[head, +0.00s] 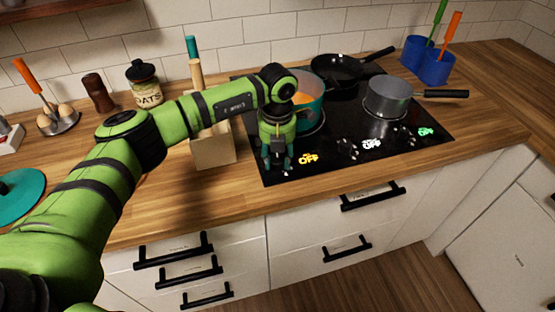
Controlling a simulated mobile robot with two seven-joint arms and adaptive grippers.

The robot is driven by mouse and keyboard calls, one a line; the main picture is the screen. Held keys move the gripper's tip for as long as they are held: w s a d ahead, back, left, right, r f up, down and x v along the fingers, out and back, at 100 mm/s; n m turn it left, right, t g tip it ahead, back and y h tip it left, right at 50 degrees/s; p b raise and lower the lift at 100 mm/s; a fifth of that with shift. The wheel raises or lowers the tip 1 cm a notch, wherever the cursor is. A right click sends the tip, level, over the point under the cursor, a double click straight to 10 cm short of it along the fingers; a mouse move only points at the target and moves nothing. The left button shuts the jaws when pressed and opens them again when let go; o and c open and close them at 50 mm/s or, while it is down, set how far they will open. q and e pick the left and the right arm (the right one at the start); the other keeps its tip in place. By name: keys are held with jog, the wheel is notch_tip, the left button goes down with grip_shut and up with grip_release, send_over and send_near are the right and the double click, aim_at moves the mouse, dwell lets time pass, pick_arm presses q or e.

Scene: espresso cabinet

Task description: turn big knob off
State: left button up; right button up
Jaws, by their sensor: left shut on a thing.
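The black hob (325,168) sits in the wooden counter with its controls along the front edge. My left gripper (278,169) points down over the front left corner of the hob, left of a glowing yellow OFF label (308,158). It is shut on a knob there, which its fingers mostly hide. A second dark knob (347,149) stands left of a white OFF label (372,144), and a third knob (403,133) stands left of a green OFF label (426,132). My right gripper is not in view.
A teal pot (316,112) stands just behind my left gripper. A black frying pan (340,67) and a grey saucepan (392,98) stand farther back and right. A wooden block (214,152) is close to the left, under my forearm. The counter's front strip is clear.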

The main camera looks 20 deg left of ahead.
aim_at(278, 159)
pick_arm(q)
jog(key=shift+s+f+n+b, duration=0.15)
jog(key=shift+n+b, duration=0.25)
jog(key=shift+n, duration=0.8)
jog(key=o, duration=1.1)
jog(key=shift+o, duration=0.2)
jog(key=shift+r, duration=0.25)
notch_tip(278, 159, up, 12)
jog(key=shift+f, duration=0.15)
